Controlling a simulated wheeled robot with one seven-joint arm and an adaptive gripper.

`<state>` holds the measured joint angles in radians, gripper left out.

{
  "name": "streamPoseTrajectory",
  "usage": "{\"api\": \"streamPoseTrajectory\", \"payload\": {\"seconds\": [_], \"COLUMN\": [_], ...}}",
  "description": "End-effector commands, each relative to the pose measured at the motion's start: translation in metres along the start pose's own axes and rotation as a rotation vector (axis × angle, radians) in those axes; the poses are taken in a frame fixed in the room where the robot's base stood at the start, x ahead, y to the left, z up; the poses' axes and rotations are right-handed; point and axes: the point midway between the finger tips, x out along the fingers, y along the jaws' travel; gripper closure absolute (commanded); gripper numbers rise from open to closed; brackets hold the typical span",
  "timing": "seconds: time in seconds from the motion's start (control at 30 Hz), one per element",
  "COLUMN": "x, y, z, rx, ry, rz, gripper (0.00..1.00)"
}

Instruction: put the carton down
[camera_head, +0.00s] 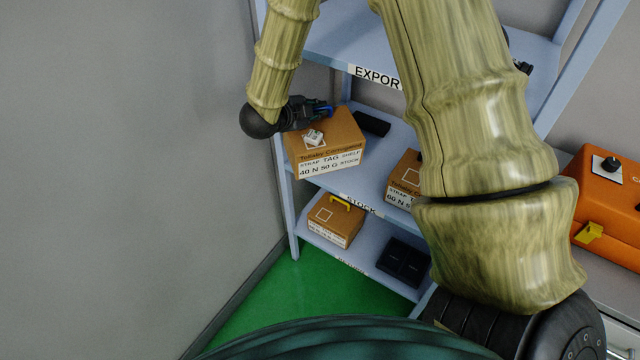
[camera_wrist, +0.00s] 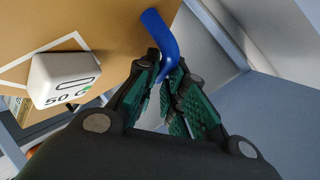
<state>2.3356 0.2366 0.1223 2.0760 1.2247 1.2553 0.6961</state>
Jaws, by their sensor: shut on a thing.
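The carton (camera_head: 325,145) is a brown box with a white label reading "40 N 50 G STOCK". It is at the left end of the middle shelf, marked STOCK (camera_head: 360,204); I cannot tell whether its base touches the shelf. A blue strap (camera_wrist: 164,42) stands on its top. My gripper (camera_head: 328,110) is shut on this strap; in the wrist view its green-padded fingers (camera_wrist: 166,68) close around it.
A black item (camera_head: 371,123) lies behind the carton. Another brown carton (camera_head: 403,180) stands to the right, partly hidden by my arm. Below are a carton with a yellow strap (camera_head: 335,222) and a black tray (camera_head: 403,262). A shelf marked EXPORT (camera_head: 376,77) is above. An orange case (camera_head: 607,205) stands at right.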

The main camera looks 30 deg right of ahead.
Motion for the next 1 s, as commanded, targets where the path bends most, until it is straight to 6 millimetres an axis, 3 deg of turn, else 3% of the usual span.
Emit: {"api": "streamPoseTrajectory", "payload": {"seconds": [0.17, 0.37, 0.8, 1.0], "x": [0.004, -0.006, -0.070, -0.086], "y": [0.007, 0.023, 0.112, 0.134], "z": [0.002, 0.001, -0.018, -0.029], "rx": [0.001, -0.008, -0.063, -0.079], "ry": [0.002, 0.000, -0.002, 0.002], "rz": [0.001, 0.012, 0.061, 0.073], "gripper": [1.00, 1.00, 1.00, 1.00]}}
